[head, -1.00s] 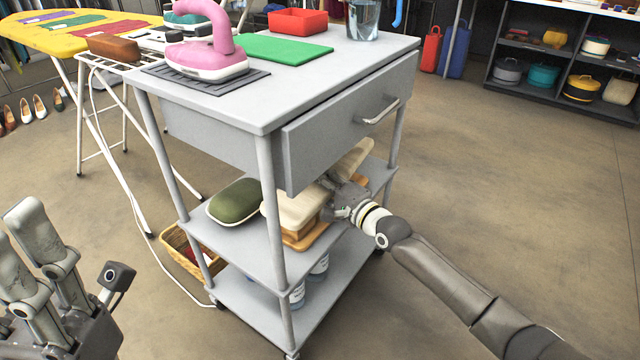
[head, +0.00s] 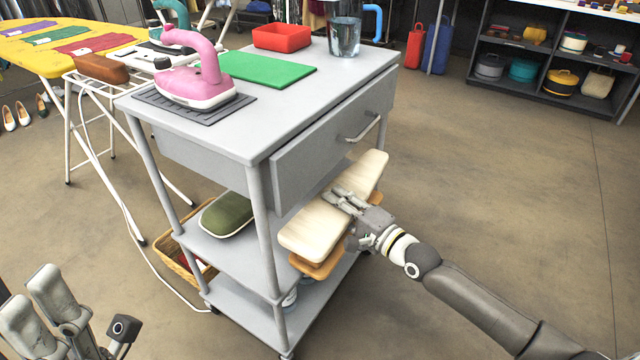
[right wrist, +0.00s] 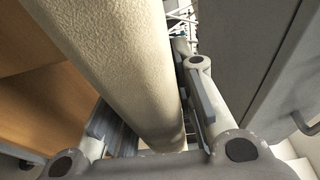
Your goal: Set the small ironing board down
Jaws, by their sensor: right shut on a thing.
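The small ironing board (head: 314,231) has a cream padded top and a wooden base (head: 318,266). It is at the right, open side of the grey trolley, below the drawer, and part of it sticks out past the trolley. My right gripper (head: 345,199) is shut on its padded top; the right wrist view shows the cream padding (right wrist: 115,60) between the fingers. I cannot tell whether the base touches the shelf. My left gripper (head: 50,318) is at the lower left, away from the trolley, with its fingers apart and empty.
The trolley top (head: 300,95) carries a pink iron (head: 196,80), a green mat (head: 262,69), a red tray (head: 282,37) and a glass of water (head: 344,36). A green cushion (head: 228,214) lies on the middle shelf (head: 245,255). The floor right of the trolley is clear.

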